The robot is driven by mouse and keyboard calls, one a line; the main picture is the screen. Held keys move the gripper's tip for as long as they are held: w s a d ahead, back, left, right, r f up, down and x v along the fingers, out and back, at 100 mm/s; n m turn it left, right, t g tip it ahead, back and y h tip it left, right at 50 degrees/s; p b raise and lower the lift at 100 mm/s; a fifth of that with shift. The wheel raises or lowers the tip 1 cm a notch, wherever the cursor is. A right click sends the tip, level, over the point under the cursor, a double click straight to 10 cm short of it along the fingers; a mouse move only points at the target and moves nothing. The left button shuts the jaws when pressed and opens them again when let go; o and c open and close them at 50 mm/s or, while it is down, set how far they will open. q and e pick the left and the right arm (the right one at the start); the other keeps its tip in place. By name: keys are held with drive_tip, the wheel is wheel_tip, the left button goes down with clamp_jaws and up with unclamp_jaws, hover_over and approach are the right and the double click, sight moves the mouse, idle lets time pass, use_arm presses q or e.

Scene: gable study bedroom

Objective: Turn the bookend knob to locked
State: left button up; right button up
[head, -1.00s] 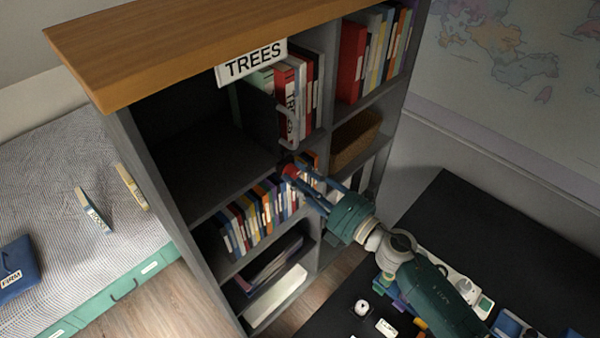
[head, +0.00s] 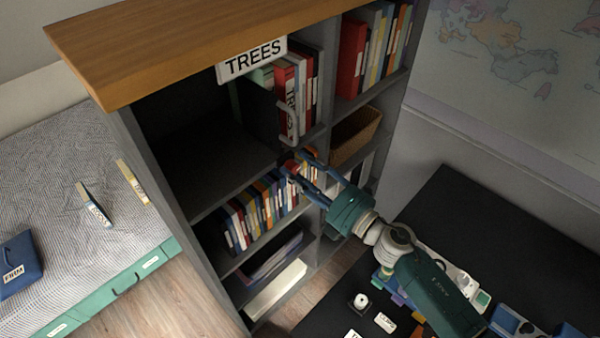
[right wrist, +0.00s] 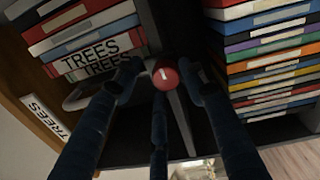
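The bookend knob (right wrist: 165,77) is red and round with a short white mark on its face, in the middle of the right wrist view. It sits at the shelf edge below the books labelled TREES (right wrist: 88,52), beside the grey bookend (right wrist: 182,122). My right gripper (right wrist: 160,80) is open, with fingertips on either side of the knob and small gaps showing. In the head view my right gripper (head: 298,160) reaches the shelf edge, and its fingers largely hide the knob. I cannot read any locked marking. My left gripper is not in view.
The grey bookcase (head: 310,165) has a wooden top (head: 180,45) and a TREES sign (head: 252,60). A row of books (head: 262,207) stands on the shelf below. A wicker basket (head: 352,137) sits to the right. A dark desk (head: 480,220) with small items lies under my arm.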

drive_tip(key=shift+s+f, duration=0.15)
drive_tip(key=shift+f, duration=0.1)
drive_tip(key=shift+s+d, duration=0.1)
drive_tip(key=v, duration=1.1)
drive_tip(key=shift+s+d+r, duration=0.15)
drive_tip(key=shift+s+d, duration=0.05)
